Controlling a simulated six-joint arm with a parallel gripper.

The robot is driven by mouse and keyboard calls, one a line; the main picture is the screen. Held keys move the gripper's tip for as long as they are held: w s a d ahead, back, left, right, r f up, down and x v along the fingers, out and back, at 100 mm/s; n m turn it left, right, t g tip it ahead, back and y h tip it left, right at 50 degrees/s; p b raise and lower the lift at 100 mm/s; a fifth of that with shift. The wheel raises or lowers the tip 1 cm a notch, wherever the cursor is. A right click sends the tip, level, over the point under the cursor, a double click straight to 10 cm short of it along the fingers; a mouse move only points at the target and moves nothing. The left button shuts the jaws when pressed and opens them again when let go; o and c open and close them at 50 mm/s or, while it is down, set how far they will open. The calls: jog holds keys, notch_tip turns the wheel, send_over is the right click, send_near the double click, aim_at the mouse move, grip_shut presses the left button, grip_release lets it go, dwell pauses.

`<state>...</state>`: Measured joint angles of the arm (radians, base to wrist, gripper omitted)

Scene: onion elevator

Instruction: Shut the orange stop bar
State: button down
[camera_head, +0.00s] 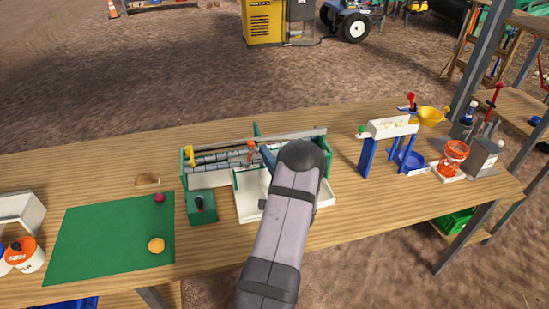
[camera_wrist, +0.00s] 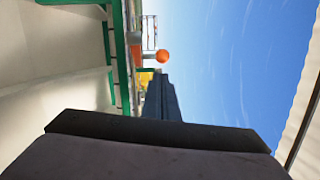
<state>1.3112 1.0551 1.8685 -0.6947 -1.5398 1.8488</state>
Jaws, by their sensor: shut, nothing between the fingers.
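The orange stop bar (camera_head: 251,146) stands at the roller conveyor, inside the green-framed unit in the middle of the table. In the wrist view its round orange knob (camera_wrist: 162,56) shows just beyond my fingertips, with an orange part (camera_wrist: 137,60) beside it. My gripper (camera_wrist: 158,80) is shut and empty. In the head view its blue-grey tip (camera_head: 267,156) shows to the right of the bar, low over the unit. My arm hides most of the gripper there. I cannot tell whether the tip touches the bar.
White trays (camera_head: 246,207) lie in front of the rollers (camera_head: 218,158). A green box with a black lever (camera_head: 201,206) stands to the left, beside a green mat (camera_head: 100,245) with an orange ball (camera_head: 156,245). A blue-legged white stand (camera_head: 390,128) is at the right.

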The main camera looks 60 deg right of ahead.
jog(key=shift+w+a+r, duration=0.15)
jog(key=shift+w+r, duration=0.05)
jog(key=shift+w, duration=0.7)
jog(key=shift+f, duration=0.1)
jog(key=shift+w+d+n+t+y+b, duration=0.25)
jog(key=shift+n+t+y+b, duration=0.35)
jog(key=shift+y+b, duration=0.15)
jog(key=shift+w+n+t+y+b, duration=0.25)
jog(key=shift+n+t+y+b, duration=0.25)
jog(key=shift+y, duration=0.55)
jog(key=shift+w, duration=0.6)
jog(key=shift+s+d, duration=0.1)
